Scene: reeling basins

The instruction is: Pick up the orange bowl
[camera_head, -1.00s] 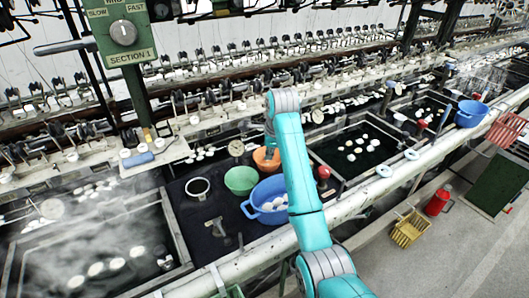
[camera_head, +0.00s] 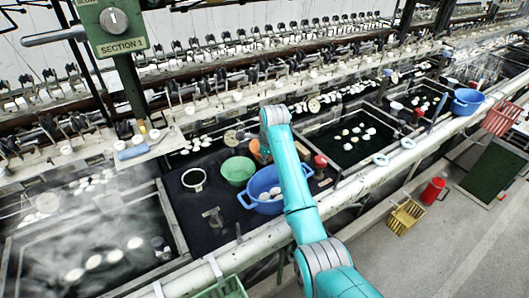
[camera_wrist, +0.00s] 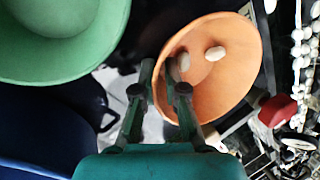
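The orange bowl (camera_wrist: 232,88) fills the upper right of the wrist view, with pale cocoons inside. In the head view the orange bowl (camera_head: 256,151) shows only as a sliver left of my arm, which hides the rest. My gripper (camera_wrist: 163,68) is open in the wrist view. Its right finger overlaps the bowl's inside near the left rim. Its left finger is just outside that rim, over the dark surface. I cannot tell how deep the fingers reach or whether they touch the bowl. In the head view the fingers are hidden behind my arm.
A green bowl (camera_head: 238,170) stands left of the orange one, and a blue basin (camera_head: 248,198) with cocoons stands in front. A white-rimmed cup (camera_head: 194,179) is further left. A red-topped object (camera_wrist: 277,110) is close to the bowl's right. Steam rises over the left basin.

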